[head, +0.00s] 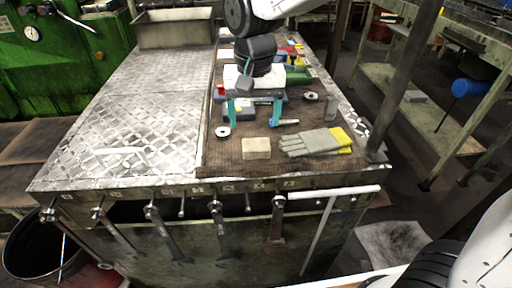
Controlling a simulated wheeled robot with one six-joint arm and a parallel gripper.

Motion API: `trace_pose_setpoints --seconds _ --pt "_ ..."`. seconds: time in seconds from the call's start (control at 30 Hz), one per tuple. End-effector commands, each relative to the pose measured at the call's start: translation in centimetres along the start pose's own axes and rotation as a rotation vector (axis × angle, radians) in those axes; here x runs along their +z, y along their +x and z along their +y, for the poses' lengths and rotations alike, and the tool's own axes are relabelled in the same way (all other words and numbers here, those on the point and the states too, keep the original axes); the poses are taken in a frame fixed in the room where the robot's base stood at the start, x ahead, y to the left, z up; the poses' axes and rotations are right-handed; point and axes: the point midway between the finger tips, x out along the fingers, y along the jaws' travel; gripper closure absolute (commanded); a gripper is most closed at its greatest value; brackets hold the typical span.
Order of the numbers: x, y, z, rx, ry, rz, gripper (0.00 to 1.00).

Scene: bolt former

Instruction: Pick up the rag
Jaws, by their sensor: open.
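My gripper (253,120) is open above the brown mat on the bench, its two teal fingers pointing down. Between and behind the fingers are small items, partly hidden by the gripper. A beige, block-like piece (256,149) lies on the mat nearer the front edge, apart from the fingers; it may be a folded rag or a sponge, I cannot tell which. To its right are grey gloves (310,143) with a yellow part (342,139). No other clear rag shows on the bench.
A dark post (407,70) stands at the right. Wrenches hang along the front edge.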

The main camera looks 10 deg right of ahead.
Motion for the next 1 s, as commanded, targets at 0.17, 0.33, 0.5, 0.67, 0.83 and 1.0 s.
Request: trace_pose_setpoints --seconds 0.17,0.33,0.5,0.67,0.83,1.0 --pt "0.1 2.1 0.1 0.001 -0.001 -0.002 0.27" --pt "0.1 4.6 0.4 0.003 -0.001 -0.005 0.27" --pt "0.1 6.7 0.4 0.002 -0.002 -0.003 0.27" --pt "0.1 7.1 0.4 0.000 -0.002 0.000 0.27" --pt "0.1 7.1 0.4 0.000 -0.002 0.000 0.38" --pt "0.1 7.1 0.4 0.000 -0.002 -0.001 0.64"
